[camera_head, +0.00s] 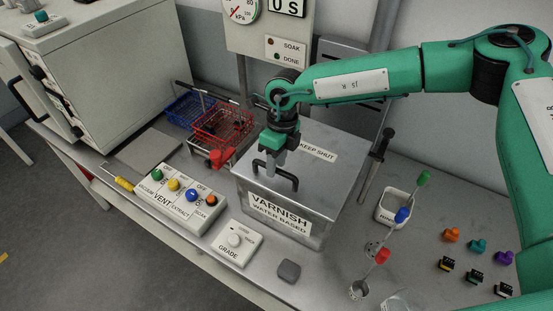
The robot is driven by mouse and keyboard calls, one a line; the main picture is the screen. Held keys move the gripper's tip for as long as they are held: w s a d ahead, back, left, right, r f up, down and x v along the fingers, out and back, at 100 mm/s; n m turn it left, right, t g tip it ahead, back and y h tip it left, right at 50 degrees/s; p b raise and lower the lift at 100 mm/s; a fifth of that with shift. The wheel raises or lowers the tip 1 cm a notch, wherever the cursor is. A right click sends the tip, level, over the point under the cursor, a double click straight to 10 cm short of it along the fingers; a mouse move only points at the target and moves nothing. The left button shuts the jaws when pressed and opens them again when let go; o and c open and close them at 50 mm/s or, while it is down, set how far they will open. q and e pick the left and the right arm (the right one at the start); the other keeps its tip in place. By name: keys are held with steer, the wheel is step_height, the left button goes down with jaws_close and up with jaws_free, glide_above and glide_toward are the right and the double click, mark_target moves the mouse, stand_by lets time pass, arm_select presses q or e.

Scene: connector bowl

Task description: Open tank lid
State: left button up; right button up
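The tank (318,231) is a grey metal box with a "VARNISH WATER BASED" label on its front. Its flat metal lid (330,181) lies on top, seated and level, and bears a "KEEP SHUT" label. A black bar handle (290,179) stands on the lid near the front. My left gripper is not in view.
A red wire basket (222,124) and a blue one (184,108) stand left of the tank. A button box (170,200) and a grade dial box (236,243) lie in front. Right of the tank are a white cup (393,207), colored-tipped sticks and several small connectors.

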steer(key=shift+c, duration=0.3)
jaws_close()
steer(key=shift+r, duration=0.1)
steer(key=w+d+r+g+y, duration=0.1)
steer(key=w+d+r, duration=0.1)
steer(key=r, duration=0.2)
steer(key=w+d+r+g, duration=0.1)
steer(key=w+r, duration=0.2)
steer(key=r, duration=0.2)
steer(key=w+d+r+g+y+b, duration=0.1)
steer(key=w+d+r, duration=0.1)
steer(key=r, duration=0.3)
steer(key=shift+w+d+r+y, duration=0.2)
steer(key=shift+d+y, duration=0.1)
